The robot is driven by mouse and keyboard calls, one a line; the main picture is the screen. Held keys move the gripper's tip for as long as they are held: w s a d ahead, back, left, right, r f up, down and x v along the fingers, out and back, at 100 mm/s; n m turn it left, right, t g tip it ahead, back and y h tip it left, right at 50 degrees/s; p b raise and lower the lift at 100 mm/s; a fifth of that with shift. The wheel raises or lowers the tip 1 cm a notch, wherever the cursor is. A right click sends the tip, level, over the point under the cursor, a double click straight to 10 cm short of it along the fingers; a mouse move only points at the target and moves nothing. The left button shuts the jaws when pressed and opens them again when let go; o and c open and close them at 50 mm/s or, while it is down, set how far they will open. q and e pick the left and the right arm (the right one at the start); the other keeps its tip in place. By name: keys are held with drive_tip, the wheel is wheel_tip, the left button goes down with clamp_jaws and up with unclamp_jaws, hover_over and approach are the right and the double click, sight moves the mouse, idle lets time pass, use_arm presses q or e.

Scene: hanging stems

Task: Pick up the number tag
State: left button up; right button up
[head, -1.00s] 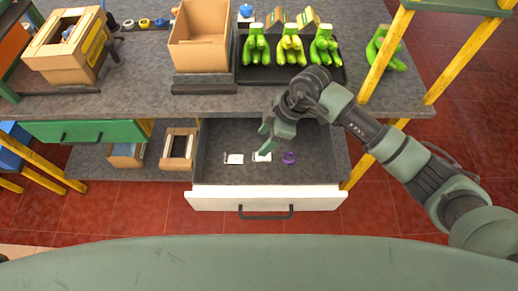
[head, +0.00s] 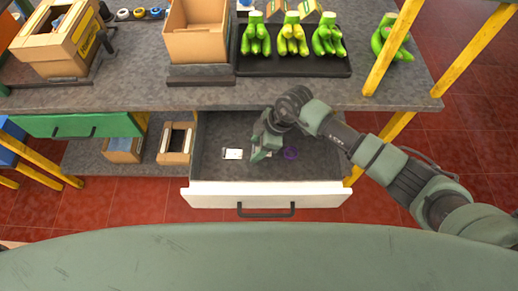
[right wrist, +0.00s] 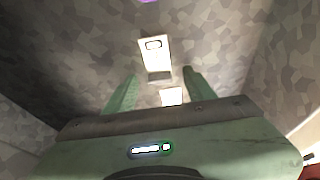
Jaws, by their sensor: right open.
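Two small white tags lie flat on the floor of the open drawer (head: 215,172). The left tag (head: 233,154) shows clearly in the head view. My right gripper (head: 258,157) is low inside the drawer and hides most or all of the other tag there. In the right wrist view that tag (right wrist: 155,56), with a dark outlined mark, lies just beyond and partly between the open, empty fingers (right wrist: 160,75). The second tag (right wrist: 171,96) shows between the fingers, nearer the palm. I cannot read any number. My left gripper is not in view.
The drawer's white front (head: 220,197) stands on the near side. Above is the grey worktop (head: 205,97) with a cardboard box (head: 197,45) and a black tray (head: 300,71) of green and yellow bananas.

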drive_tip(key=shift+a+f, duration=0.1)
drive_tip(key=shift+c, duration=0.3)
clamp_jaws()
